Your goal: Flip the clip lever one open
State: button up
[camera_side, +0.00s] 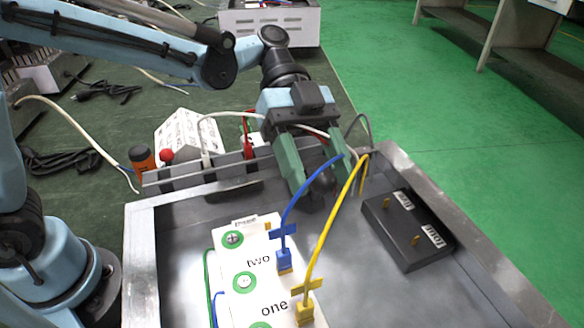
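A white terminal block (233,256) lies in the metal tray, with labels "three", "two" and "one". At "one" is a yellow clip (304,313) with a yellow lever (307,289) across its top, and a yellow wire (334,215) rises from it. Clip two (284,261) is blue, with a blue lever (284,231) and a blue wire. My gripper (318,182) has green fingers spread apart, above the back of the tray, behind and above the clips. It appears empty, but wires partly cover its tips. It is clear of lever one.
The metal tray (146,290) has raised walls. A black box (407,230) with small yellow posts lies at the tray's right. The blue and yellow wires arch up close to my fingers. A white panel with a red knob (166,155) stands behind the tray.

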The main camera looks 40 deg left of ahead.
jog(key=v, duration=0.7)
jog(key=shift+w+a+r, duration=0.15)
jog(key=shift+a, duration=0.05)
dwell(0.3)
jog(key=w+a+n+t+y, duration=0.4)
jog(key=a+n+t, duration=0.55)
jog(key=n, duration=0.45)
jog(key=s+a+f+n+t+y, duration=0.4)
jog(key=s+a+f+n+y, duration=0.3)
jog(key=s+a+f, duration=0.1)
jog(key=shift+a+f+n, duration=0.4)
jog(key=shift+a+f, duration=0.15)
jog(key=shift+f, duration=0.25)
